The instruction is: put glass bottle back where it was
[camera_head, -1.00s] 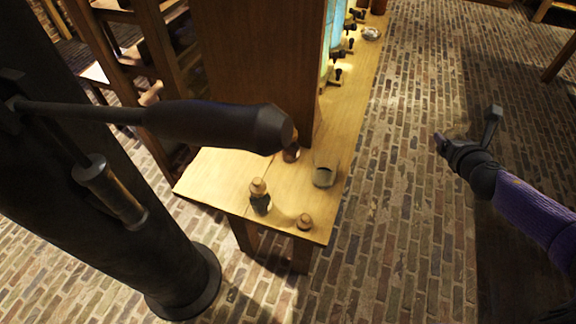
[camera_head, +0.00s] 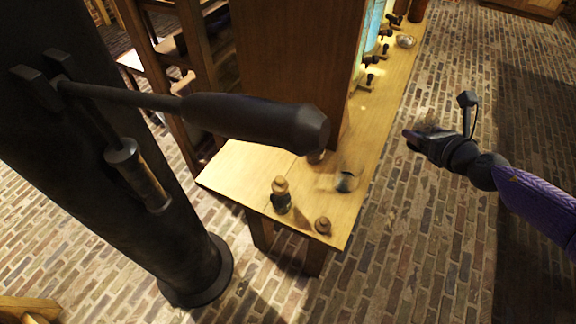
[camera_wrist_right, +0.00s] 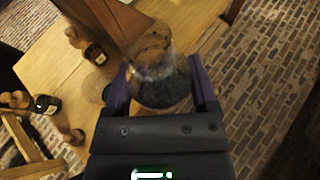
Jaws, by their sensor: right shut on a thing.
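My right gripper (camera_head: 408,136) is off the right edge of the wooden table (camera_head: 240,165), over the brick floor in the head view. In the right wrist view the gripper (camera_wrist_right: 158,88) is shut on a clear glass bottle (camera_wrist_right: 160,85), round and see-through, with dark grey matter visible in or through it. In the head view the held bottle is faint and hard to make out. My left gripper is not in view.
On the table stand a corked dark bottle (camera_head: 282,200), a small cork-topped piece (camera_head: 323,226), a clear jar (camera_head: 345,181) and a partly hidden brown bottle (camera_wrist_right: 95,53). A wooden cabinet (camera_head: 290,70) rises behind. A dark machine arm (camera_head: 255,122) overhangs the table.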

